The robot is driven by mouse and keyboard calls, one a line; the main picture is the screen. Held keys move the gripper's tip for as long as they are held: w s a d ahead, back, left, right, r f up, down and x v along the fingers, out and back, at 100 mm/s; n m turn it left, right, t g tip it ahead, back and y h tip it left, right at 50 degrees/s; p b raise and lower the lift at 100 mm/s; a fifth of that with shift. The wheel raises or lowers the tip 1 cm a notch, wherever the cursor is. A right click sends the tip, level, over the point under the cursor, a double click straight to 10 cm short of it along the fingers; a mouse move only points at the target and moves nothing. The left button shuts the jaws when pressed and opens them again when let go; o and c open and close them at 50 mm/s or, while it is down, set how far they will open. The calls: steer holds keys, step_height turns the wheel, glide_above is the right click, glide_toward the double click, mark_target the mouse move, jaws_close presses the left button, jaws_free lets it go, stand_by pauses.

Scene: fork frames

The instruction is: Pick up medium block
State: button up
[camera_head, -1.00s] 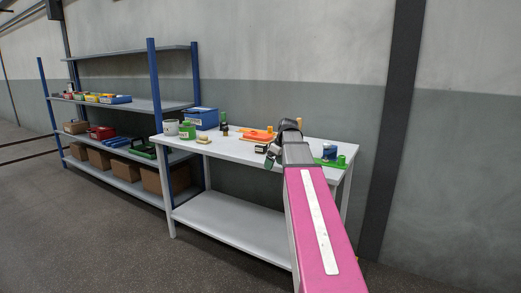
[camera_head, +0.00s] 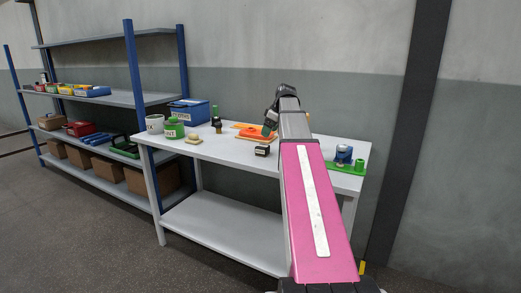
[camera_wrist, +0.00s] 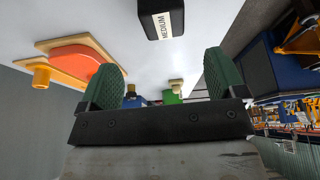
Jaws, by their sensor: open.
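The medium block is a small dark block with a white label reading "MEDIUM"; it stands on the white table (camera_head: 225,150) in the head view (camera_head: 262,150).
An orange piece on a tan board (camera_wrist: 78,65) lies near the block. A green base with a blue part (camera_head: 345,160) is at the table's right. A green canister (camera_head: 174,128), a white pot (camera_head: 155,124) and a blue bin (camera_head: 193,112) stand at the left.

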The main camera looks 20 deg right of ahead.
mark_target(263, 146)
steer(key=x, duration=0.5)
steer(key=shift+s, duration=0.1)
steer(key=shift+s+x, duration=0.15)
steer(key=shift+x, duration=1.15)
steer(key=shift+s+x, duration=0.1)
steer(key=shift+x, duration=1.2)
steer(key=shift+c, duration=0.3)
steer(key=c, duration=1)
